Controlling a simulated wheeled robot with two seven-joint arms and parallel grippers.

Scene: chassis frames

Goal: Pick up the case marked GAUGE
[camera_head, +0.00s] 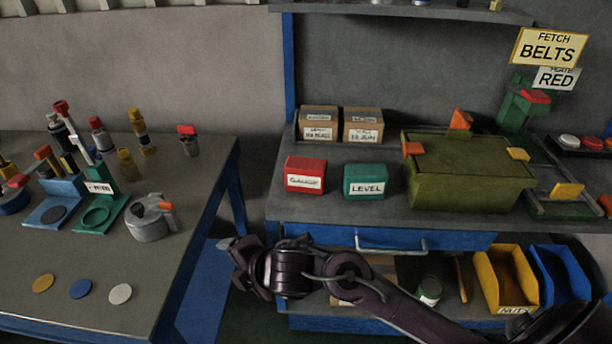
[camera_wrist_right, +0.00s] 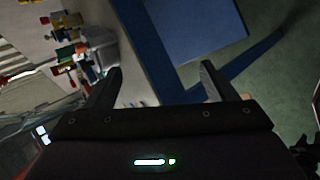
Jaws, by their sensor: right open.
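A red case (camera_head: 305,174) stands on the workbench shelf; its white label is blurred but looks like GAUGE. A green case (camera_head: 365,182) marked LEVEL stands just right of it, with a gap between. My right gripper (camera_head: 236,252) is in front of the bench's left end, below and left of the red case and apart from it. In the right wrist view my gripper (camera_wrist_right: 160,74) has its fingers spread with nothing between them. Neither case can be made out in that view. My left gripper is not in view.
Two cardboard boxes (camera_head: 341,125) stand behind the cases. An olive bin (camera_head: 468,180) is to their right. A drawer handle (camera_head: 391,247) sticks out below the bench top. A cluttered table (camera_head: 105,265) is at left, with a gap before the bench.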

